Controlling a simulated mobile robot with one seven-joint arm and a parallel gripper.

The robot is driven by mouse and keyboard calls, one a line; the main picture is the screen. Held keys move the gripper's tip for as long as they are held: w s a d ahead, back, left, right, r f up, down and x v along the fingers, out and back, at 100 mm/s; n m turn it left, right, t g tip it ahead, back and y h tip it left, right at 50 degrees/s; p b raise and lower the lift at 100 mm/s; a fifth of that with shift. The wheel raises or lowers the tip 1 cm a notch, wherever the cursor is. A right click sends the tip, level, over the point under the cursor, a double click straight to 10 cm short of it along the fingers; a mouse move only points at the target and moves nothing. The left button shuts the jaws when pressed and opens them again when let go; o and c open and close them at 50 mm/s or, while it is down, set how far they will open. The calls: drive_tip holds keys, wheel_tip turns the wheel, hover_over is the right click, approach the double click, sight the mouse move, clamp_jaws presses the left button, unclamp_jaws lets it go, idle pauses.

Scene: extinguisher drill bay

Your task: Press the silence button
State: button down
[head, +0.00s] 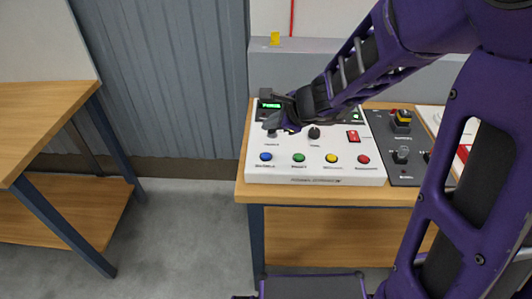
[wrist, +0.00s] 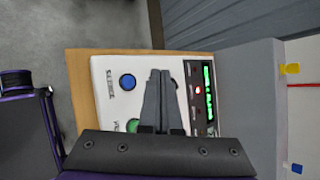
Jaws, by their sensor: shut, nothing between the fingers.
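A white control panel (head: 315,174) lies on a wooden bench, with blue, green, yellow and red round buttons along its front. The blue button (head: 266,156) is leftmost. It also shows in the wrist view (wrist: 127,82), beside a blurred label that seems to read "SILENCE". My gripper (head: 272,122) is shut and empty, over the rear left of the panel, behind the blue button in the head view. In the wrist view its fingertips (wrist: 160,73) lie right of the blue button, apart from it. The green button (wrist: 134,126) is partly hidden by my gripper there.
A lit green display (head: 268,105) stands at the panel's back left. A black knob (head: 314,132) and a red switch (head: 353,136) are farther right. A dark panel (head: 402,172) with a yellow-topped control adjoins it. Another wooden table (head: 45,105) stands left, with clear floor between.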

drive_tip(key=b, duration=0.4)
hover_over(270, 157)
wheel_tip(270, 157, down, 6)
drive_tip(key=shift+r, duration=0.15)
drive_tip(key=shift+f+b, duration=0.9)
drive_tip(key=shift+b, duration=0.15)
drive_tip(key=shift+f, duration=0.1)
idle(0.7)
drive_tip(key=shift+f+b, duration=0.3)
drive_tip(key=shift+b, duration=0.25)
drive_tip(key=shift+f+b, duration=0.45)
drive_tip(key=shift+b, duration=0.05)
idle(0.5)
drive_tip(key=shift+r, duration=0.15)
drive_tip(key=shift+r+p, duration=0.7)
drive_tip(key=shift+r, duration=0.1)
drive_tip(key=shift+r+p, duration=2.2)
drive_tip(key=shift+r, duration=0.2)
